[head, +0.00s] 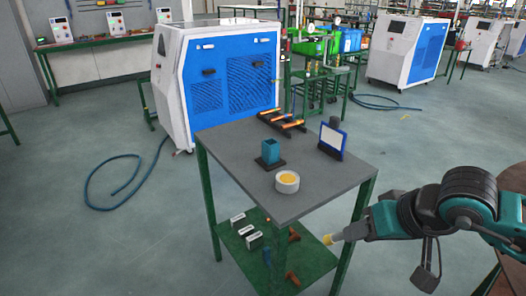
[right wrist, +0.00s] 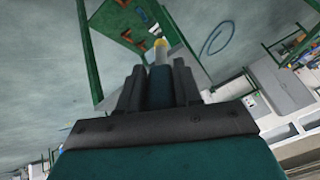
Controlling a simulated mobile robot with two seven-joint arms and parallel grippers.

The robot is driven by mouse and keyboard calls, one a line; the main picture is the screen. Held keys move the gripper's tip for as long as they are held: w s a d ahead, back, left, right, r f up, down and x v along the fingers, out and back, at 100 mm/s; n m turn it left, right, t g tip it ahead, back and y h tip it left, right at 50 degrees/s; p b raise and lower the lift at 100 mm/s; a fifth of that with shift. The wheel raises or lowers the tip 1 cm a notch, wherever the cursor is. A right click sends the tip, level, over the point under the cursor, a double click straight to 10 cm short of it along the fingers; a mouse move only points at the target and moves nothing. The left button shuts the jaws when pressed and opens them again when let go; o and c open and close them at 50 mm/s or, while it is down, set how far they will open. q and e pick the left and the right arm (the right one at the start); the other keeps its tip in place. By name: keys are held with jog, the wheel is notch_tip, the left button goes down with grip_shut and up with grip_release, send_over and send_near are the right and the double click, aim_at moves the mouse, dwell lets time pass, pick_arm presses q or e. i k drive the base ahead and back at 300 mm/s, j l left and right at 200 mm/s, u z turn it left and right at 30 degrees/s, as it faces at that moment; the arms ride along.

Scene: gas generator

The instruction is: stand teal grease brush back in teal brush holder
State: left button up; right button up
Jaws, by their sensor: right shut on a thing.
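The teal brush holder (head: 270,152) is an upright open-topped block on a dark base. It stands near the middle of the grey tabletop. My right gripper (head: 371,221) is off the table's right side, below and right of the holder and apart from it. It is shut on the teal grease brush, whose yellow bristle tip (head: 329,240) points left in the head view. In the right wrist view the teal handle (right wrist: 160,88) is between the two dark fingers (right wrist: 159,85), bristles pointing away. My left gripper is not in view.
The grey-topped table (head: 225,146) also carries a tape-like white roll (head: 287,182), a blue-framed white panel (head: 332,141) and a rack of orange-handled tools (head: 283,121). A green lower shelf (head: 315,262) holds several small parts. A blue-white generator (head: 218,80) stands behind.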

aim_at(271, 159)
jog(key=i+j+z, duration=0.1)
jog(key=i+j, duration=0.75)
jog(key=j, duration=0.15)
jog(key=i+j+z, duration=0.1)
jog(key=j, duration=0.25)
jog(key=i+j, duration=0.25)
jog(key=j, duration=0.1)
